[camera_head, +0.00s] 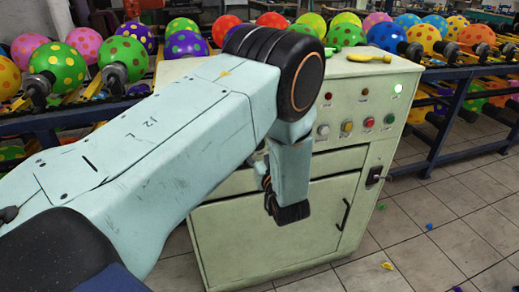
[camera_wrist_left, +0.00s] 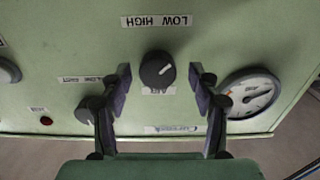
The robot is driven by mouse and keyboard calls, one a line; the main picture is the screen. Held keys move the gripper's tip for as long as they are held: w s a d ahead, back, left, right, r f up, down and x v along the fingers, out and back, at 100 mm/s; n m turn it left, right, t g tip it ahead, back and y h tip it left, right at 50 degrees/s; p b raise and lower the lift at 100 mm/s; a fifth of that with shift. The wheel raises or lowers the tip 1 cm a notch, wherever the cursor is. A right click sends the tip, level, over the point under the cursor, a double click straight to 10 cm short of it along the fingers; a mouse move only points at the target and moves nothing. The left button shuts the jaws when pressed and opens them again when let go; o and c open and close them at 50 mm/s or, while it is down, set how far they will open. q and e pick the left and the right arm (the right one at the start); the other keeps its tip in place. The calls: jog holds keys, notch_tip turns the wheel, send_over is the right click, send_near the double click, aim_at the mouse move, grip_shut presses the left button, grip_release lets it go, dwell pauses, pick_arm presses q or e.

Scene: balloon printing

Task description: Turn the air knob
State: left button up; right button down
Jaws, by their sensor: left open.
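The air knob (camera_wrist_left: 157,70) is a round black knob with a white pointer line on a pale green panel. In the left wrist view it shows between the two fingers of my left gripper (camera_wrist_left: 161,80), which is open. I cannot tell how far the fingertips are from the panel. The wrist view is upside down. A label reading LOW HIGH (camera_wrist_left: 157,21) is above the knob in that picture, and a small label (camera_wrist_left: 158,91) is just below it. In the head view my left arm crosses in front of the cabinet and hides the knob. My right gripper is not in view.
A second black knob (camera_wrist_left: 88,110) is beside the left finger, and a round gauge (camera_wrist_left: 250,92) is beside the right finger. The green cabinet (camera_head: 265,240) carries coloured buttons and a yellow object (camera_head: 369,57) on top. Balloon racks (camera_head: 447,110) stand behind it.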

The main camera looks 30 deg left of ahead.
pick_arm(q)
jog(key=shift+w+d, duration=0.1)
jog(key=shift+w, duration=0.05)
jog(key=shift+c, duration=1.2)
jog(key=c, duration=0.9)
